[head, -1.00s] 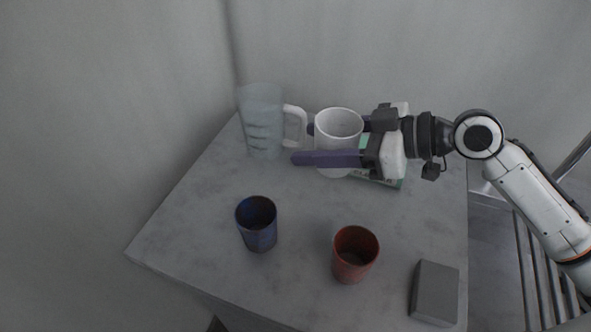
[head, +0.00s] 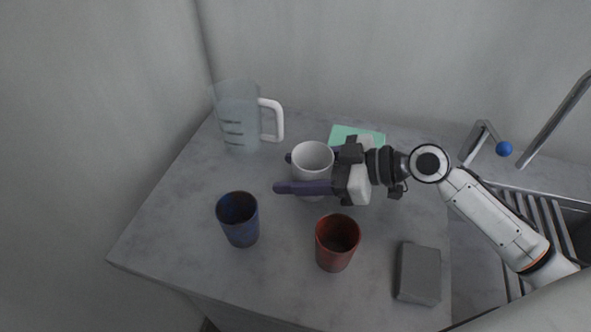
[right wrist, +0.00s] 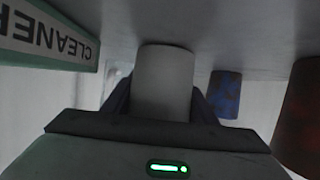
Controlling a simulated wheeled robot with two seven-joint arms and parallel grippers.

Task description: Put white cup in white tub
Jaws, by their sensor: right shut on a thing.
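The white cup (head: 313,158) stands upright between the purple fingers of my right gripper (head: 290,172), near the middle of the table in the head view. The right gripper is shut on it, with one finger along its near side and the other behind it. In the right wrist view the white cup (right wrist: 164,85) fills the space between the fingers. I cannot tell whether its base touches the table. My left gripper is not in view. No white tub shows in the frames.
A clear measuring jug (head: 240,118) stands at the back left. A blue cup (head: 238,222) and a red cup (head: 337,245) stand in front. A grey block (head: 419,274) lies front right. A green cleaner box (head: 358,136) is behind the gripper. A sink (head: 572,222) is at the right.

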